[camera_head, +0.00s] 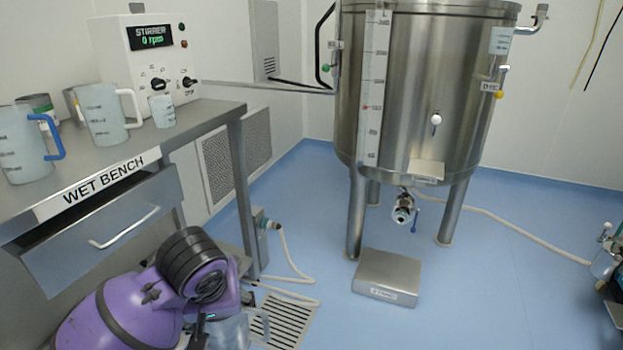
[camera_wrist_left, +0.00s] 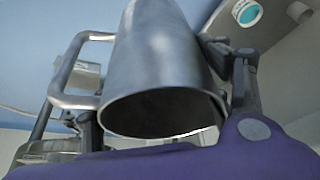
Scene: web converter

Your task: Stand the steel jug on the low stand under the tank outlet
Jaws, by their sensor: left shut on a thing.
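The steel jug (camera_wrist_left: 160,55) fills the middle of the left wrist view, its rim toward the camera and its loop handle on the left. My left gripper (camera_wrist_left: 155,85) is shut on it, one finger on each side. In the head view the left gripper (camera_head: 200,332) and the jug (camera_head: 230,332) are low at the bottom edge, beside the bench; the jug is partly cut off. The low stand (camera_head: 388,270) is a bare steel block on the floor below the tank (camera_head: 430,90). The tank outlet (camera_head: 403,209), a valve with a blue lever, hangs above it. My right gripper is not in view.
The wet bench (camera_head: 190,122) stands left, its drawer (camera_head: 110,225) jutting out, with several plastic jugs on top. A floor drain (camera_head: 287,318) and a pale hose (camera_head: 300,280) lie between jug and stand. Tank legs (camera_head: 357,215) flank the outlet. Floor before the stand is clear.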

